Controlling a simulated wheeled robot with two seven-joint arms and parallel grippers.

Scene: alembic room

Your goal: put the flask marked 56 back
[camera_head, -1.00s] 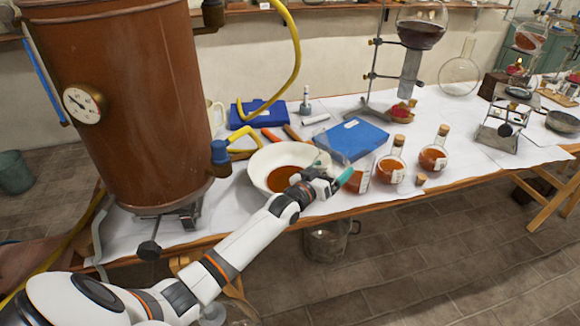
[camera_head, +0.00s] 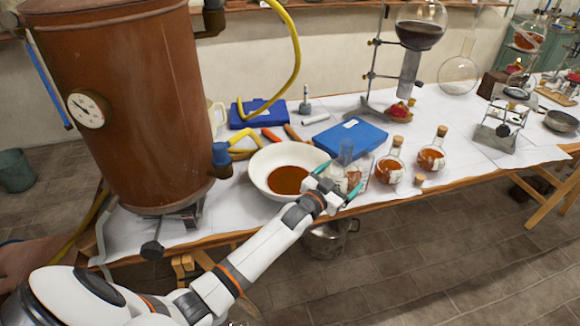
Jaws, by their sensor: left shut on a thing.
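My left gripper (camera_head: 337,186) is shut on a clear glass flask (camera_head: 345,153) at the table's front edge, just right of the white bowl. The flask's neck points up and its body is partly hidden by the teal fingers. Some orange-brown colour shows low in or behind it. I cannot read the number 56 on any flask. Two corked round flasks of orange liquid, one nearer (camera_head: 391,163) and one farther right (camera_head: 433,152), stand to the right of my gripper. My right gripper is not in view.
The white bowl (camera_head: 262,163) holds orange-brown liquid. A loose cork (camera_head: 419,180) lies by the flasks. A blue case (camera_head: 350,137) lies behind the gripper. A big copper vessel (camera_head: 140,110) stands left. White tabletop is clear right of the flasks.

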